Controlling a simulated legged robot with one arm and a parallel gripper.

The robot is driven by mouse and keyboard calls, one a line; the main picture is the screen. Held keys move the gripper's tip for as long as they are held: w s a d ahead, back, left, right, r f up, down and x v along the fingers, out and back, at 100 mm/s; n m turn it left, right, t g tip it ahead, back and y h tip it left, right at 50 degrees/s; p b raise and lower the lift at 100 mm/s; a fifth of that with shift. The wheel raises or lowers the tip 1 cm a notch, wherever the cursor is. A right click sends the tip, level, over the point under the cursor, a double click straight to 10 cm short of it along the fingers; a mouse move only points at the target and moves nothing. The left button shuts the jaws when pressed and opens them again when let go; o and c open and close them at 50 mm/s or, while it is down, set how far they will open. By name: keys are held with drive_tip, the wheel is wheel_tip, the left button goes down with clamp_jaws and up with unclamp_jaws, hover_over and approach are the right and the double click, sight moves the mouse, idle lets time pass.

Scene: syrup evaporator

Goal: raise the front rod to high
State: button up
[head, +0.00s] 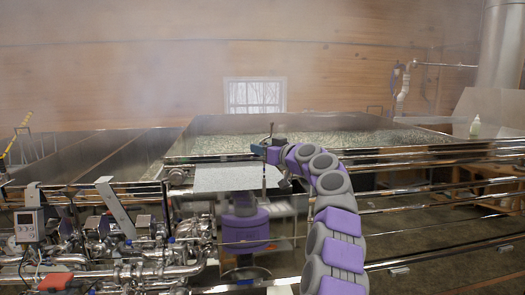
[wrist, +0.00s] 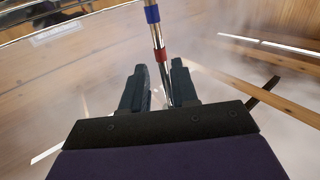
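The front rod (wrist: 159,54) is a thin shiny metal rod with a blue band and a red band, seen in the wrist view. It runs down between the two fingers of my gripper (wrist: 159,88), close to the right finger, with a gap on the left finger's side. The fingers stand apart; whether the right one touches the rod is unclear. In the head view my gripper (head: 265,149) is at the front edge of the evaporator pan (head: 185,143). The rod (head: 264,181) shows there as a thin near-vertical line; its bands are too small to make out.
A pale metal sheet (head: 225,179) sits just below my gripper. Shiny pipes and valves (head: 150,255) crowd the lower left. Long metal rails (head: 440,205) run along the right. Steam hazes the wooden wall.

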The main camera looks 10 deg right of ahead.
drive_tip(key=shift+s+a+r, duration=0.1)
drive_tip(key=shift+s+r, duration=0.1)
drive_tip(key=shift+r, duration=0.25)
drive_tip(key=f+b+v, duration=0.1)
drive_tip(key=b+v, duration=0.5)
drive_tip(key=v, duration=1.1)
drive_tip(key=shift+d, duration=0.4)
drive_tip(key=shift+w+a, duration=0.1)
